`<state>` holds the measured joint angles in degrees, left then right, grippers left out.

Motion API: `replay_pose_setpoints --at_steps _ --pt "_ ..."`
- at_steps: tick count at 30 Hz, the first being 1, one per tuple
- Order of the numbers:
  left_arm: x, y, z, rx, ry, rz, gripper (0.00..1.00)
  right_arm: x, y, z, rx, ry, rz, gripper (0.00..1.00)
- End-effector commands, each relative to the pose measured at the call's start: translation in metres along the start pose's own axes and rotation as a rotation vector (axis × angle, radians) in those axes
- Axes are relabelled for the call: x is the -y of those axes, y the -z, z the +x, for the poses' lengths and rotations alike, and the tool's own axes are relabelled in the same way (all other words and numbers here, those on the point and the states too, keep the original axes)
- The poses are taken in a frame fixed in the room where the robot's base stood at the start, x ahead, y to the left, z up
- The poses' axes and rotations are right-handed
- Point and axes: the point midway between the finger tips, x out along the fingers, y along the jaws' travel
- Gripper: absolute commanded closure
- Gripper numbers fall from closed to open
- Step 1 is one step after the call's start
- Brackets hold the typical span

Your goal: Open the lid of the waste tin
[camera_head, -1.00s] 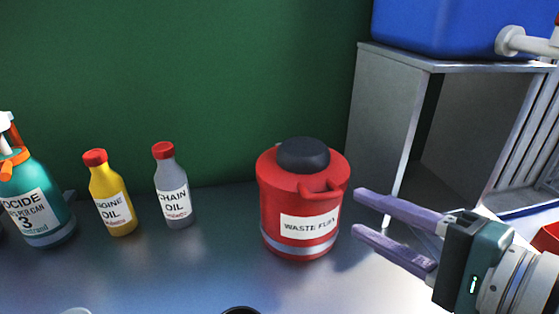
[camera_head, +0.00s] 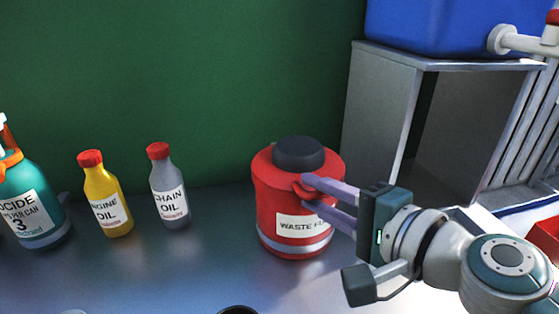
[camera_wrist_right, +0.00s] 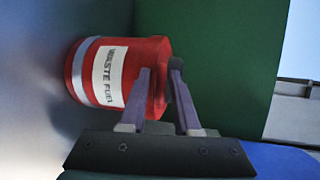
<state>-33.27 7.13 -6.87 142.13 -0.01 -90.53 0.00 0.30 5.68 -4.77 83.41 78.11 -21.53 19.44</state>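The red waste tin (camera_head: 272,232) stands upright on the bench, with a white "WASTE FUEL" label and a pale band. Its red lid (camera_head: 265,167) with a black cap (camera_head: 298,153) is down. A small red handle (camera_head: 301,194) sticks out at the lid's front right. My right gripper (camera_head: 307,192) is open, with its two purple fingers above and below the handle, at its edge. Whether they touch it is unclear. In the right wrist view the tin (camera_wrist_right: 158,58) lies sideways behind the fingers (camera_wrist_right: 160,72), which stand apart. My left gripper is not in view.
A grey chain oil bottle (camera_head: 170,190), a yellow engine oil bottle (camera_head: 106,198) and a teal spray bottle (camera_head: 35,215) stand left of the tin. A grey metal stand (camera_head: 377,120) with a blue container (camera_head: 440,25) rises at the right. The bench (camera_head: 130,275) in front is mostly clear.

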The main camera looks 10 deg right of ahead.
Motion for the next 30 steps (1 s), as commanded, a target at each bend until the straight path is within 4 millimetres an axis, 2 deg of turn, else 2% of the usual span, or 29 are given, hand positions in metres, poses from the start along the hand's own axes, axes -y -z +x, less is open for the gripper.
replay_pose_setpoints --at_steps 1,7,30 --pt "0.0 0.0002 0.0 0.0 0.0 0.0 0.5 0.0006 0.0003 0.0 -0.001 0.001 0.0 0.78" --pt "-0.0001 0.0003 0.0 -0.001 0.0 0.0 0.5 0.0011 0.0005 0.0001 -0.001 0.002 0.0 1.0" --pt "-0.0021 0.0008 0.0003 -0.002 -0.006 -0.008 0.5 0.0004 0.0018 0.0 -0.005 0.002 0.0 1.0"
